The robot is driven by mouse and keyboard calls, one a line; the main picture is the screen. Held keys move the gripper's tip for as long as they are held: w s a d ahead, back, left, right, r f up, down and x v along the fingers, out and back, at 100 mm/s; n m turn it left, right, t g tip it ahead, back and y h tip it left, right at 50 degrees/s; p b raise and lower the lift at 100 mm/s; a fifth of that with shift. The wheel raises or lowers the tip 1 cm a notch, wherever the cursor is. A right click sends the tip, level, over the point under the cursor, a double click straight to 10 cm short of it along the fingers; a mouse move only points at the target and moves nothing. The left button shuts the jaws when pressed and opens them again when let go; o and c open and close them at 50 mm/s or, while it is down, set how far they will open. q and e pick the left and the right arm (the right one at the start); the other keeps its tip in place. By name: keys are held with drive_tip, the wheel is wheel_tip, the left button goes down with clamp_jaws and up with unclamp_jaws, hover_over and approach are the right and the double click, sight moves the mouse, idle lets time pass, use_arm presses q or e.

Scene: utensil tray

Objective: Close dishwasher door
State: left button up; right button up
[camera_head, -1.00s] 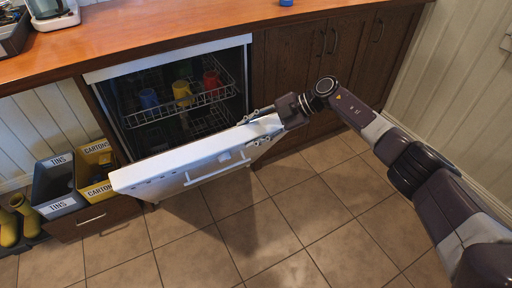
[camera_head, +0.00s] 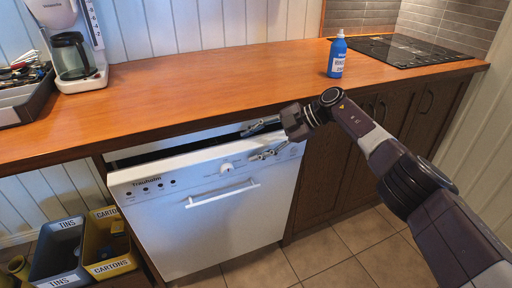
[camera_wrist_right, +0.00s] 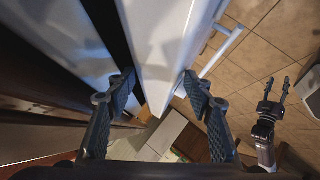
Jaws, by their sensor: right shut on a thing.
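The white dishwasher door (camera_head: 225,215) stands nearly upright in the head view, its top edge tilted out from the counter with a dark gap behind it. Its handle (camera_head: 222,194) and control panel face outward. My right gripper (camera_head: 264,140) is shut on the door's top edge near its right corner, one finger behind and one in front. The right wrist view shows the door edge (camera_wrist_right: 165,50) between the two fingers. My left gripper (camera_wrist_right: 273,92) shows small at the right of that view, its fingers apart and empty, away from the door. The racks are hidden.
Bins (camera_head: 108,245) stand on the floor left of the door. The floor in front looks clear.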

sight(298, 147)
drive_tip(key=shift+w+f, duration=0.25)
drive_tip(key=shift+f, duration=0.3)
drive_tip(key=o, duration=1.4)
drive_tip(key=shift+o, duration=0.3)
drive_tip(key=shift+w+a+f, duration=0.15)
drive_tip(key=shift+w, duration=0.05)
drive_tip(key=shift+r, duration=0.3)
drive_tip(key=shift+s+d+r, duration=0.1)
drive_tip(key=shift+d+r, duration=0.1)
drive_tip(key=shift+d, duration=0.4)
drive_tip(key=d, duration=0.4)
drive_tip(key=s+d, duration=0.1)
drive_tip(key=d, duration=0.3)
drive_tip(key=s+d, duration=0.1)
drive_tip(key=d, duration=0.3)
drive_tip(key=shift+s, duration=0.15)
drive_tip(key=shift+a, duration=0.1)
